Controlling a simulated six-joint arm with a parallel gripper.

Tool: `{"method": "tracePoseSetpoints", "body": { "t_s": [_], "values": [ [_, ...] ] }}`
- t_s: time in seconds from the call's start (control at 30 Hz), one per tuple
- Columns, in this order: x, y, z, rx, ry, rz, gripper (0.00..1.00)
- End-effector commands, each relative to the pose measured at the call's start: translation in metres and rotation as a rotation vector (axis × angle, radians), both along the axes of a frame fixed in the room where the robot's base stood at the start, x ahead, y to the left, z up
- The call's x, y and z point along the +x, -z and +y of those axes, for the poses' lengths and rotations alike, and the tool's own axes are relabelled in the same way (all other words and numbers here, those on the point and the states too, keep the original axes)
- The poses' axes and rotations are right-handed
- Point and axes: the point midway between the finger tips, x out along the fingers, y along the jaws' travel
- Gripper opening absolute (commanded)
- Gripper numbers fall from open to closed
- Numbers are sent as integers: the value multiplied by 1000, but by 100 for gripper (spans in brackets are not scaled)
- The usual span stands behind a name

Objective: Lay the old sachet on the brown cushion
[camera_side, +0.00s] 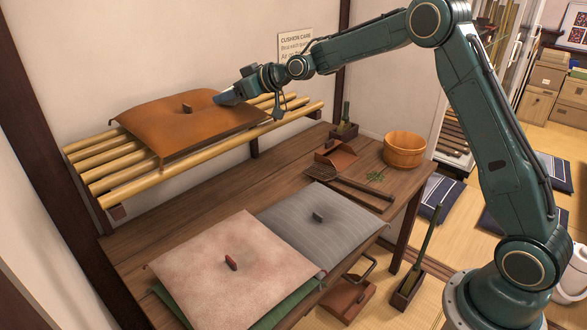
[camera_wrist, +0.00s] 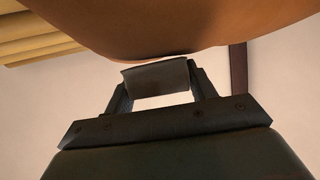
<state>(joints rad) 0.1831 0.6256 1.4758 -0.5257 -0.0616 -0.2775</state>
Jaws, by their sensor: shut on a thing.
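The brown cushion (camera_side: 150,120) lies on the bamboo slatted rack, with a small brown tab (camera_side: 187,108) on its middle. My gripper (camera_side: 231,95) is at the cushion's right end, close to its edge. A flat blue-grey piece (camera_side: 224,98), which looks like the old sachet, is at the gripper's tip. In the wrist view the fingers are shut on this dark grey piece (camera_wrist: 157,77), and the brown cushion (camera_wrist: 160,25) fills the top of the picture just beyond it. I cannot tell whether the piece touches the cushion.
The bamboo rack (camera_side: 135,191) stands over a wooden table (camera_side: 155,238). A pink cushion (camera_side: 205,270) and a grey cushion (camera_side: 330,235) lie on the table. The wall is close behind.

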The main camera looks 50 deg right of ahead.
Motion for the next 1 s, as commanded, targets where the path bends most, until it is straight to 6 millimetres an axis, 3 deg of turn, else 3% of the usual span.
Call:
{"method": "tracePoseSetpoints", "body": {
  "t_s": [0.47,0.5,0.6,1.0],
  "values": [
    [0,5,0,0,0,-1,34],
    [0,5,0,0,0,-1,60],
    [0,5,0,0,0,-1,77],
    [0,2,0,0,0,-2,77]
  ]
}}
